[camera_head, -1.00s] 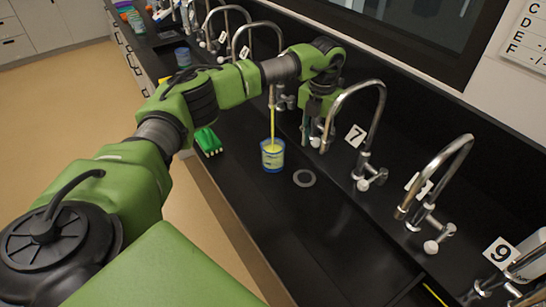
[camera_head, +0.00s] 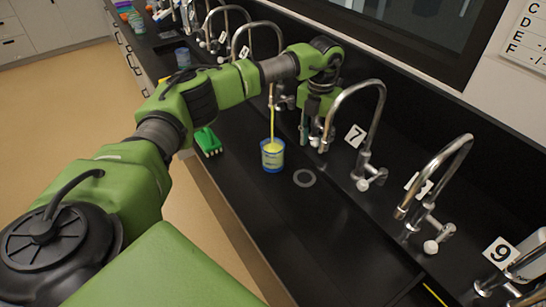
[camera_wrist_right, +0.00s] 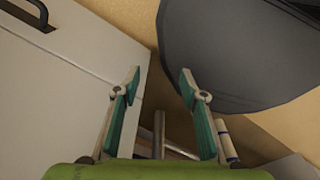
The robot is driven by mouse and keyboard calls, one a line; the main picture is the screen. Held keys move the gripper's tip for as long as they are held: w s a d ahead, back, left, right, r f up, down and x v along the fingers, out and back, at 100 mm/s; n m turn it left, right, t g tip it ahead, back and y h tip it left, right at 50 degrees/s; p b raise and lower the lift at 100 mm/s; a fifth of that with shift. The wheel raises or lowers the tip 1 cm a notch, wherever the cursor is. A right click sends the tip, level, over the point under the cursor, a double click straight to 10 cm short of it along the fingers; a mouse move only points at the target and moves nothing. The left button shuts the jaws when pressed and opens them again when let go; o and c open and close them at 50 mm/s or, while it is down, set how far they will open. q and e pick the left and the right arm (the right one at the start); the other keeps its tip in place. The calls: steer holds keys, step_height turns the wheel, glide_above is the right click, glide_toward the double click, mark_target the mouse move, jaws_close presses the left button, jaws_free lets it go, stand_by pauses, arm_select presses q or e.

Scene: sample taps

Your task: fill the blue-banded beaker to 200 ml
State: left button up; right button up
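The blue-banded beaker (camera_head: 272,161) stands upright on the black bench in the head view. A thin yellow stream (camera_head: 272,122) runs into it from a tap spout partly hidden behind my left arm. Yellow liquid shows high in the beaker; its marks are too small to read. My left gripper (camera_head: 310,132) points down behind and right of the beaker, next to tap fittings. Its fingers partly hide what is between them, so its grip is unclear. My right gripper (camera_wrist_right: 160,72) is open and empty in the right wrist view.
Curved taps stand along the back, beside labels 7 (camera_head: 355,136) and 9 (camera_head: 501,253). Bare bench lies in front of the ring.

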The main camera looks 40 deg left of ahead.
arm_select(q)
steer(key=shift+a+r, duration=0.2)
steer(key=shift+a, duration=0.1)
step_height(320, 180, up, 7)
steer(key=p, duration=0.5)
steer(key=shift+f, duration=0.2)
stand_by(0.5)
